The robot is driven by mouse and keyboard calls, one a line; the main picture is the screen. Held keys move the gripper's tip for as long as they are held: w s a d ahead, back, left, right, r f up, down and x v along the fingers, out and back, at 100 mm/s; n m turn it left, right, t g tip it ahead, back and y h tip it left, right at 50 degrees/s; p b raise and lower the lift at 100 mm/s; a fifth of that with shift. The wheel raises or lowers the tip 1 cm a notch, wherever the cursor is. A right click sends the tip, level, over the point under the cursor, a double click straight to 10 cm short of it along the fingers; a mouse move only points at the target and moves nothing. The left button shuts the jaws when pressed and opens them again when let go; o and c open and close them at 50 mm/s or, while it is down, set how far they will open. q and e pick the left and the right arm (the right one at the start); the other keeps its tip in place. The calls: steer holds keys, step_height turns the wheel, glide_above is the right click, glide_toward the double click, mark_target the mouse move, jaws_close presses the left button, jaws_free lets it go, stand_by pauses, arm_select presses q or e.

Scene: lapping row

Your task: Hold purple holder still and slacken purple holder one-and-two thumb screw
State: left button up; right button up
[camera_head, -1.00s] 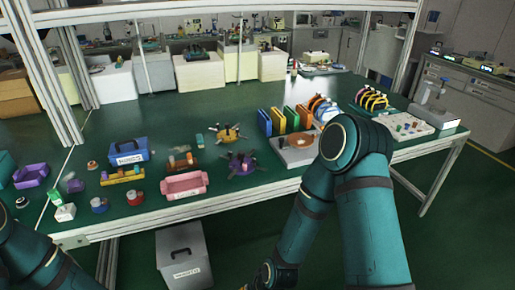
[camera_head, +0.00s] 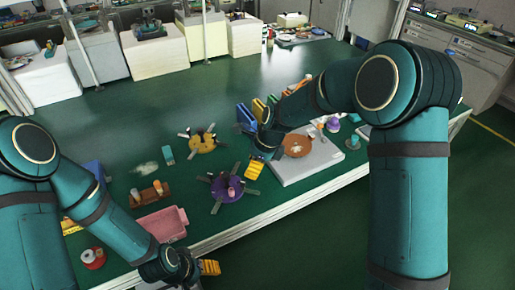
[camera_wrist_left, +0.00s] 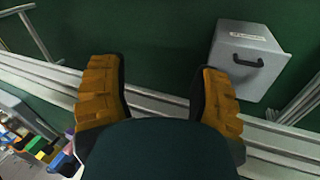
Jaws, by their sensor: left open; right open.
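The purple holder (camera_head: 222,188) is a round purple body with several grey arms spread out and a small pinkish piece near its middle. It lies flat on the green table in the head view. Its thumb screws are too small to tell apart. My right gripper (camera_head: 254,168) is open, above the table just right of the purple holder and apart from it. My left gripper (camera_head: 208,268) is at the table's front edge, below the purple holder in the picture. In the left wrist view its two orange fingers (camera_wrist_left: 160,95) are spread with nothing between them.
A yellow holder (camera_head: 203,143) lies behind the purple one. A pink tray (camera_head: 163,224) and brown block (camera_head: 150,195) are to the left. A grey plate with a copper disc (camera_head: 297,146) is to the right. A grey bin (camera_wrist_left: 246,62) stands below the table.

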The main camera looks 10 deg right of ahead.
arm_select(q)
steer(key=w+d+r+m, duration=0.2)
steer(key=w+r+m, duration=0.1)
steer(key=w+d+r+m, duration=0.2)
steer(key=w+r+m, duration=0.1)
steer(key=w+m, duration=0.1)
steer(key=w+d+r+m, duration=0.3)
steer(key=shift+w+r+h, duration=0.25)
steer(key=shift+w+h, duration=0.15)
steer(key=w+d+r+m, duration=0.4)
steer(key=w+r+m, duration=0.4)
steer(key=r, duration=0.5)
steer(key=n, duration=0.2)
glide_toward(225, 175)
steer(key=x, duration=1.1)
steer(key=shift+a, duration=0.1)
arm_select(e)
steer(key=shift+r, duration=0.25)
arm_select(q)
jaws_close()
